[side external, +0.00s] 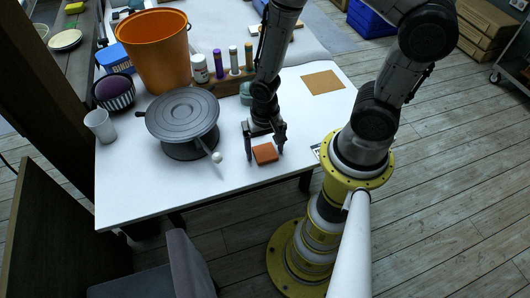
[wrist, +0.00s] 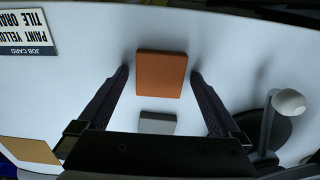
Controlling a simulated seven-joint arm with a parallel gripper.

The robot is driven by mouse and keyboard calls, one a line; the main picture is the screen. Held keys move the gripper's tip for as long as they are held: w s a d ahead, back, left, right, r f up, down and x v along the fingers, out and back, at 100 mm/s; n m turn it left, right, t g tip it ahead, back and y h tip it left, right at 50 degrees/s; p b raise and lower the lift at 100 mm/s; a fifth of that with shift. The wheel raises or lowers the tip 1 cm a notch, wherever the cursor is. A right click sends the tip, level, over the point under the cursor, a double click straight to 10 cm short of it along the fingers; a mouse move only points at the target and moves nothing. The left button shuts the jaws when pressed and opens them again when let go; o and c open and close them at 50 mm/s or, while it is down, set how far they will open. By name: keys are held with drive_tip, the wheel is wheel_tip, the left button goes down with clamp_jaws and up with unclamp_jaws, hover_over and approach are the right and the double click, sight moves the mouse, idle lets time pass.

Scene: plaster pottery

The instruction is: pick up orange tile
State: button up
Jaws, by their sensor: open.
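The orange tile (side external: 265,153) lies flat on the white table, near its front edge. In the wrist view the orange tile (wrist: 161,74) sits between and just beyond the tips of my two fingers. My gripper (side external: 265,149) is open and empty, pointing down over the tile with a finger on either side of it. In the wrist view my gripper (wrist: 160,73) shows a gap on both sides of the tile. I cannot tell the exact height of the fingertips above the table.
A dark turntable (side external: 183,118) with a white-knobbed handle (side external: 217,157) stands left of my gripper. A small grey block (wrist: 157,123) is close to the tile. A tan square (side external: 322,82) lies at the right back. An orange bucket (side external: 157,55) and several bottles stand behind. A job card (wrist: 27,33) lies nearby.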

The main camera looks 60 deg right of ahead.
drive_tip(key=c, duration=1.4)
drive_tip(key=shift+o, duration=0.2)
drive_tip(key=shift+r, duration=0.15)
